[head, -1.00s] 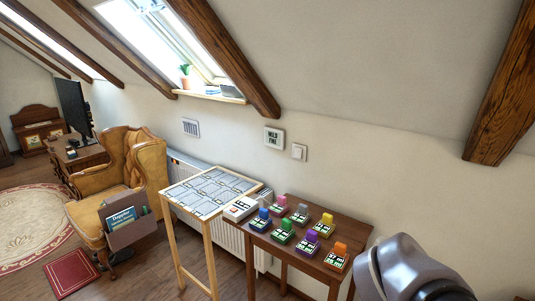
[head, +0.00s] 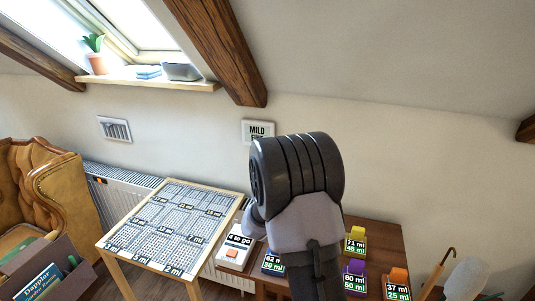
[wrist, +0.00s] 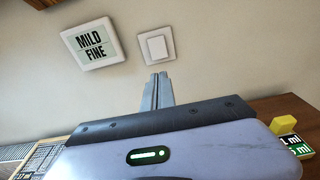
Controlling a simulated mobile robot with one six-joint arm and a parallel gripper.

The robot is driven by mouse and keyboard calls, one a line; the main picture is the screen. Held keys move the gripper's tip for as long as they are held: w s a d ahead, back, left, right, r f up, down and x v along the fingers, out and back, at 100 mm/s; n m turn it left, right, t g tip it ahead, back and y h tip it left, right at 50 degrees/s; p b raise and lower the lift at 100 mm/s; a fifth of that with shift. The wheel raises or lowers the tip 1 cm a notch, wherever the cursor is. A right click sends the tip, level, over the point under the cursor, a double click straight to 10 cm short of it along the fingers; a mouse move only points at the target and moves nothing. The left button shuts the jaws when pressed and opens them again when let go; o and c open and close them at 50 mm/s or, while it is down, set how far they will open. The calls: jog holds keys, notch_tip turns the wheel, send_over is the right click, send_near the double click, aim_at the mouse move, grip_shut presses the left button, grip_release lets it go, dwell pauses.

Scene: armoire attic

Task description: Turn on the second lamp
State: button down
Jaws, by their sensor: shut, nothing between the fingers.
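A white square wall switch (wrist: 155,47) is on the sloped-attic wall in the wrist view, right of the MILD FINE sign. My gripper (wrist: 160,78) points up at the wall just below the switch in the picture. Its two fingers are shut together with nothing between them. They appear apart from the switch, but the gap in depth is hard to judge. In the head view my own arm hides the switch and the gripper. I cannot make out any lamp for certain.
The MILD FINE sign (head: 258,132) hangs on the wall. Below is a brown table (head: 383,236) with coloured labelled items, such as a purple one (head: 354,274). A gridded table (head: 172,226) stands left, beside a radiator (head: 120,190) and an armchair (head: 45,190).

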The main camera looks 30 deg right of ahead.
jog(key=b+x, duration=0.3)
jog(key=x, duration=1.1)
jog(key=shift+w, duration=0.1)
